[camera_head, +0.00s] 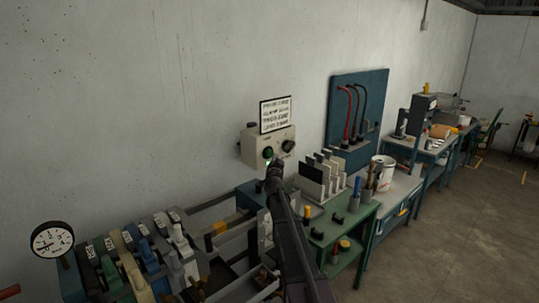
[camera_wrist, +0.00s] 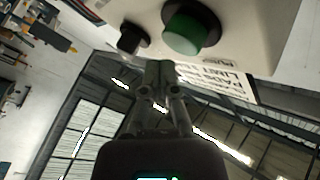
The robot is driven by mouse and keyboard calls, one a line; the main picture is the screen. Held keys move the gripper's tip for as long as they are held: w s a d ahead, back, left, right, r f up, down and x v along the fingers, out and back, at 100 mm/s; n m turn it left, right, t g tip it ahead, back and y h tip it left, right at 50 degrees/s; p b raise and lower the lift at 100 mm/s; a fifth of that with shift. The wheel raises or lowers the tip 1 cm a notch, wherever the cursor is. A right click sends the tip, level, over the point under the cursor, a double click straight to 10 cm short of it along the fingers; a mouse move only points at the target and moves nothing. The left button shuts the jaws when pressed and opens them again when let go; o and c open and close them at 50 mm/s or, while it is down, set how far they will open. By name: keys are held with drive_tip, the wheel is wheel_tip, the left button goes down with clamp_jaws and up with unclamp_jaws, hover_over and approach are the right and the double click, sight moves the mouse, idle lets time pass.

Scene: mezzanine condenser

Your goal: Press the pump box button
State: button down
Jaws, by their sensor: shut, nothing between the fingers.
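The pump box (camera_head: 256,147) is a beige box on the wall, under a white sign with black text. It has a green button (camera_head: 268,153) on its front and a dark knob (camera_head: 288,146) to the right. In the wrist view the green button (camera_wrist: 191,28) stands out large from the box face (camera_wrist: 240,30), with a smaller black knob (camera_wrist: 132,38) to its left. My gripper (camera_head: 272,166) is shut and empty, its tips just below the green button. In the wrist view the fingertips (camera_wrist: 159,68) lie below and left of the button in the picture; I cannot tell whether they touch the box.
Below stand a green bench (camera_head: 342,222) with upright plates and tool cups, and a row of colored levers (camera_head: 135,265) at lower left. A round gauge (camera_head: 52,239) is at far left. A blue hose board (camera_head: 357,115) hangs to the right. The floor at right is clear.

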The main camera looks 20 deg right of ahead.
drive_tip(key=shift+s+d, duration=0.35)
drive_tip(key=shift+s, duration=0.6)
drive_tip(key=shift+s+d, duration=0.3)
drive_tip(key=shift+s, duration=0.6)
drive_tip(key=shift+s+d, duration=0.35)
drive_tip(key=shift+s, duration=0.6)
drive_tip(key=s+a+f+n+g+y+b, duration=0.35)
drive_tip(key=s+a+f+n+y, duration=0.2)
drive_tip(key=a+f, duration=0.5)
drive_tip(key=s+a+f+n+g+y+b, duration=0.2)
drive_tip(key=s+a+f+n+g+y, duration=0.25)
drive_tip(key=s+a+f, duration=0.55)
drive_tip(key=s+a+f+n+g+h+b, duration=0.1)
drive_tip(key=s+f+g, duration=0.4)
drive_tip(key=s, duration=0.6)
drive_tip(key=s+a+f+n+g+b, duration=0.1)
drive_tip(key=s+a+f+g+b, duration=0.3)
drive_tip(key=s, duration=0.8)
wheel_tip(320, 180, down, 2)
drive_tip(key=shift+a+f+g+h, duration=0.15)
drive_tip(key=shift+a+g+h, duration=0.25)
drive_tip(key=shift+a, duration=0.85)
